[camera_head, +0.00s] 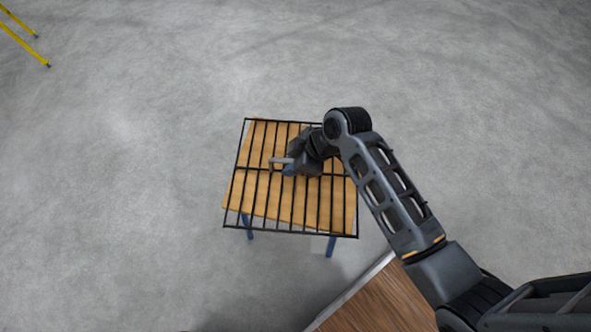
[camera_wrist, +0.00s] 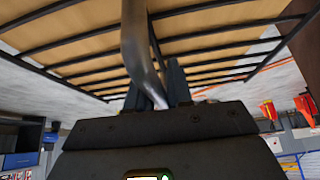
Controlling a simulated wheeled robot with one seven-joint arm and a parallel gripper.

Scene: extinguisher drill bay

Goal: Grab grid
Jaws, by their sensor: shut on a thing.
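The grid (camera_head: 256,169), a black frame with several thin parallel bars and a crossbar, lies flat over a small wooden-topped table (camera_head: 236,197). Its frame reaches past the wood along the front. I cannot tell whether it touches the wood or is slightly above it. A grey metal handle (camera_head: 272,162) stands up near the grid's middle. My gripper (camera_head: 287,164) is at this handle, over the grid. In the wrist view, the curved handle (camera_wrist: 138,45) runs down between the two dark fingers of my gripper (camera_wrist: 155,90), which are shut on it. The handle's lower end is partly hidden.
The table has blue legs (camera_head: 329,247). A brown wooden surface (camera_head: 372,303) with a pale edge is at the lower right. Yellow legs (camera_head: 28,48) stand at the far upper left. Red items (camera_wrist: 268,110) show in the wrist view. The grey floor around is clear.

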